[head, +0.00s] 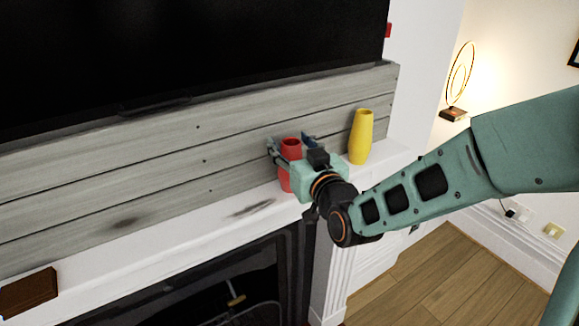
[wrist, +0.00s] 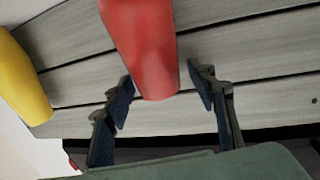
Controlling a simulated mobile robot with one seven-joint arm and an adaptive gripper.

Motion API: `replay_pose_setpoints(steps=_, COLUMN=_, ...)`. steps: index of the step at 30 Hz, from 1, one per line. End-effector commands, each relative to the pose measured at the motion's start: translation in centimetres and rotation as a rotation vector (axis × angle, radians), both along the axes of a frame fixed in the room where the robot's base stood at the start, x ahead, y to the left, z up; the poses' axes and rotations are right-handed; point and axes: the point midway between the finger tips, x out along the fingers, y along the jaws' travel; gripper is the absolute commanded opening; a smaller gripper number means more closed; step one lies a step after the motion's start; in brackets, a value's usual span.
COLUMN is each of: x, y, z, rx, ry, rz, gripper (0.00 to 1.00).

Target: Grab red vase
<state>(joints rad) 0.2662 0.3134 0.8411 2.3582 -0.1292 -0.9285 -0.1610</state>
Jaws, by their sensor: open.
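The red vase (head: 291,150) stands on the white mantel, in front of the grey wood planks. My gripper (head: 291,142) is open, with its fingers on either side of the vase in the head view and its body hiding part of the vase. In the wrist view the red vase (wrist: 145,50) lies between the two fingertips (wrist: 163,90), with gaps showing on both sides. Its far end runs out of the top of that frame.
A yellow vase (head: 361,136) stands on the mantel (head: 215,222) right of the red one; it also shows in the wrist view (wrist: 22,85). A dark screen (head: 180,50) hangs above. A brown box (head: 28,291) sits at the mantel's left.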

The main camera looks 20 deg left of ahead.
Motion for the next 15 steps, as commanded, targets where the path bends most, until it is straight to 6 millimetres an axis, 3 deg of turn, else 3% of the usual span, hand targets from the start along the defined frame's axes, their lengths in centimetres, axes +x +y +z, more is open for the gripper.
replay_pose_setpoints(steps=5, x=0.01, y=-0.01, z=-0.02, rx=0.000, ry=0.000, rz=0.000, gripper=0.51)
replay_pose_setpoints(steps=15, x=0.01, y=-0.01, z=-0.01, rx=0.000, ry=0.000, rz=0.000, gripper=0.13)
